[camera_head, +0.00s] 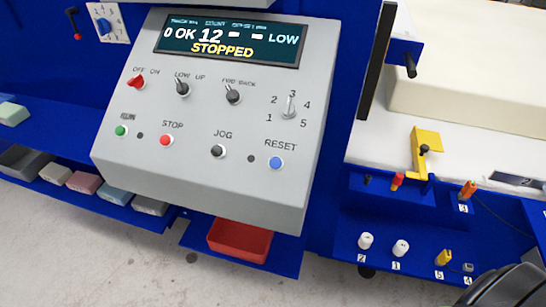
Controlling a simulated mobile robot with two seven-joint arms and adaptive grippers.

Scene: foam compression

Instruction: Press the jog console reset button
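The grey jog console (205,165) fills the middle of the head view, tilted in the picture. Its round blue RESET button (276,163) sits at the lower right of the panel, under the printed word RESET, with nothing touching it. The display (230,40) reads "0 OK 12", "LOW" and "STOPPED". A dark rounded part, which looks like part of my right gripper, shows at the bottom right corner, well away from the button; its fingers cannot be made out. My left gripper is not in view.
Beside RESET are the black JOG button (217,151), red STOP button (166,140) and green RUN button (120,130). Switches and a selector knob (289,108) stick up above them. A red tray (240,240) lies below. At right, a blue fixture carries a yellow clamp (424,150) and several pegs.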

